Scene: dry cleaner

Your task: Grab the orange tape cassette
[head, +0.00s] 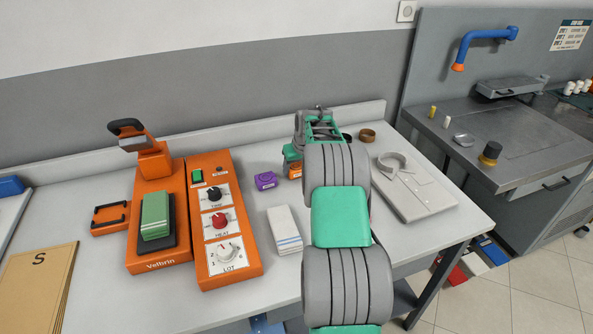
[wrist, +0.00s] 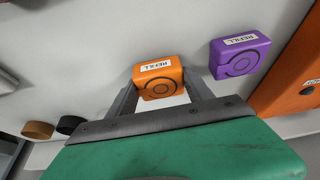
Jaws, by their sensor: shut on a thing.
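The orange tape cassette (wrist: 158,79) has a white label and a dark ring mark, and it sits between the fingers of my gripper (wrist: 160,95) in the wrist view. My gripper is shut on it. In the head view the cassette (head: 294,171) shows only in part beside my arm, at the back of the white table. My gripper is mostly hidden there behind my own arm. I cannot tell whether the cassette still touches the table.
A purple cassette (head: 266,181) lies close by, left of the orange one. The orange press machine (head: 226,240) stands further left. A folded white cloth (head: 285,230) lies in front, and a folded shirt (head: 420,190) to the right. A brown roll (head: 367,135) is at the back.

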